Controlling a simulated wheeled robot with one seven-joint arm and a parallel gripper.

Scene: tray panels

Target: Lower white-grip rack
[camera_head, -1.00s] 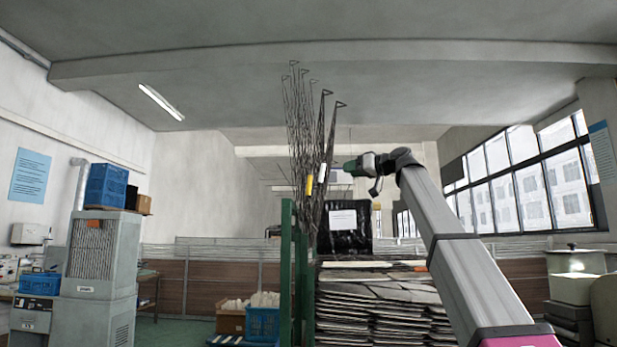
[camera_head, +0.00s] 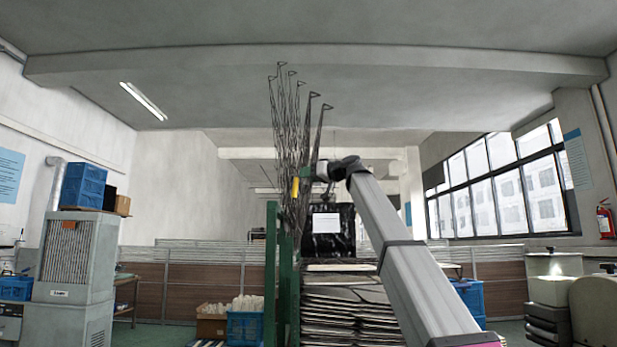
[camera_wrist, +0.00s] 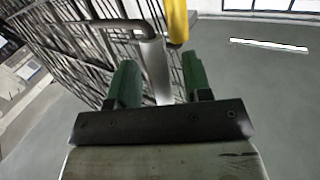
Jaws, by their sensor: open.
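In the wrist view, the white grip (camera_wrist: 155,66) lies in the gap between the two green fingers of my gripper (camera_wrist: 160,68). The fingers are open, one on each side of it; I cannot tell whether either touches it. A bent grey rod joins the top of the grip to the dark wire rack (camera_wrist: 80,45). A yellow grip (camera_wrist: 178,20) hangs just beyond. In the head view, my gripper (camera_head: 308,173) is at the right side of the tall wire racks (camera_head: 283,135), beside the yellow grip (camera_head: 295,187). The white grip is not clearly visible there.
Below are green posts (camera_head: 271,270), a black wrapped box with a white label (camera_head: 343,240) and a stack of flat panels (camera_head: 345,310). Blue crates (camera_head: 245,328) stand low on the left. The air right of the racks is open.

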